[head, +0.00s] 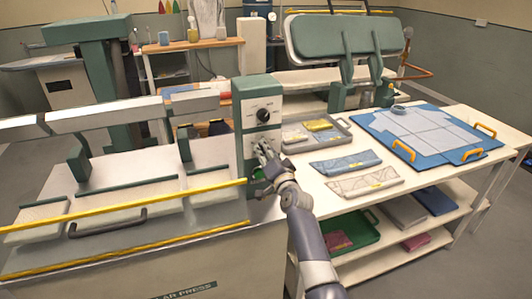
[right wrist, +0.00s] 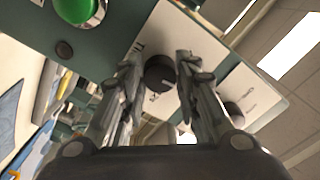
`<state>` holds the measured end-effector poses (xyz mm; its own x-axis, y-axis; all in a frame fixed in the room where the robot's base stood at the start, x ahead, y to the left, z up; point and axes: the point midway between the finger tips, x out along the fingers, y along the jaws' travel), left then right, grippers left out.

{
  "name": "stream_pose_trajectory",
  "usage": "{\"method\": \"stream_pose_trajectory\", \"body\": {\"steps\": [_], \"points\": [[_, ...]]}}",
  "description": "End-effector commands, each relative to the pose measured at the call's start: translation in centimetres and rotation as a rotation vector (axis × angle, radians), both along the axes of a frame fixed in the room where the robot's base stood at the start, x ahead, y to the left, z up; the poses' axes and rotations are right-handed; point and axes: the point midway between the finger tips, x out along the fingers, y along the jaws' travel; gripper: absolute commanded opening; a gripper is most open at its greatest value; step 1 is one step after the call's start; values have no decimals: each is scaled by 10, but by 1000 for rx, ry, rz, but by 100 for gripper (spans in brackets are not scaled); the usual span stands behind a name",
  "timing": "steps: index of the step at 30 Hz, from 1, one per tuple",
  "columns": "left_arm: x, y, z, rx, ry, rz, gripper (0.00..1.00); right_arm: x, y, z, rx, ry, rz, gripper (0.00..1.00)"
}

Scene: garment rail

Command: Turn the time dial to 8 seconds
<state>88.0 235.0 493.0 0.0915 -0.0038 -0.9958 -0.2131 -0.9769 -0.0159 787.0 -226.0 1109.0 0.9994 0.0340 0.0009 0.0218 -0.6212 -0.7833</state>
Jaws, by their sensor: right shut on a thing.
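The control box (head: 246,100) is green with a pale front panel and stands at the right end of the press. An upper black dial (head: 263,115) shows clear on the panel; it also shows in the right wrist view (right wrist: 232,110). A lower black dial, taken as the time dial (right wrist: 160,73), sits between the fingertips of my right gripper (right wrist: 158,70). A pale pointer mark shows on it, but the scale is too small to read. My right gripper in the head view (head: 264,150) is shut on this dial and hides it there. My left gripper is out of view.
Yellow bars (head: 120,208) run along the press front at left. A table at right bears folded cloths (head: 345,162) and a blue mat (head: 375,122).

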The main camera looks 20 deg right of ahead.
Motion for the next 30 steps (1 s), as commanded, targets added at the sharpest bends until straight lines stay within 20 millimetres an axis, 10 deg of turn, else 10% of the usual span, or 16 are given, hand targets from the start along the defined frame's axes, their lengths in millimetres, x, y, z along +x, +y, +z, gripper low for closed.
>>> {"method": "stream_pose_trajectory", "body": {"steps": [26, 27, 30], "points": [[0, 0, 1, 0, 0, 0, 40, 0, 0, -2, 148, 9, 1, 6], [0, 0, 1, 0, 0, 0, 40, 0, 0, -2, 148, 9, 1, 39], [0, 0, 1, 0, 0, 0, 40, 0, 0, -2, 147, 9, 1, 50]]}}
